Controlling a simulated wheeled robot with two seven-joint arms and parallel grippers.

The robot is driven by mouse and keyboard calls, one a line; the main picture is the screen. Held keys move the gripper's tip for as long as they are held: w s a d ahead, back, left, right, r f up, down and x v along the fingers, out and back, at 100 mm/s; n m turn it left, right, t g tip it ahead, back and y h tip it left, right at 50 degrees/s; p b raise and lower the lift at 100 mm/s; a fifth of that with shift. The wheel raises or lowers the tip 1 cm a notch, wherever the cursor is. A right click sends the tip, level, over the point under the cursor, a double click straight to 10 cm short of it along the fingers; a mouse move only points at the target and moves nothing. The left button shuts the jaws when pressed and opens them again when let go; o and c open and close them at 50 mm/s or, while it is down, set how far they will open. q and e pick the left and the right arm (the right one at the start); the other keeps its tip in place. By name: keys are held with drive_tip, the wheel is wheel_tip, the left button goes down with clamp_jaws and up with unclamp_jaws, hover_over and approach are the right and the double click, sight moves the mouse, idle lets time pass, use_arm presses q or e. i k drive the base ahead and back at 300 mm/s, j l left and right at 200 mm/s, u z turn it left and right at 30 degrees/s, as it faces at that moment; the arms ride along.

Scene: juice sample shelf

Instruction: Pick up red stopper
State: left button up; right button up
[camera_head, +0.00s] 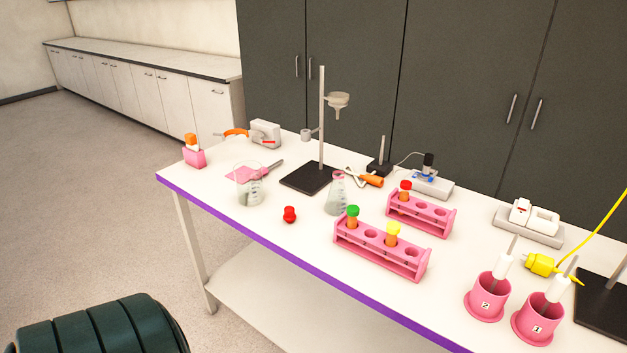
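A small red stopper (289,214) stands alone on the white table (300,247), near the purple front edge. It is in front of the beaker and the flask and left of the front pink rack, touching none of them. Another red cap (405,187) tops a tube in the rear pink rack. Neither of my grippers shows in the head view.
A glass beaker (249,190) and a conical flask (337,195) stand behind the stopper. A front pink rack (380,250) holds tubes with green and yellow caps. A stand with a black base (306,179) is farther back. Table around the stopper is clear.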

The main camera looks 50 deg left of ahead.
sight(289, 214)
drive_tip(key=u, duration=1.6)
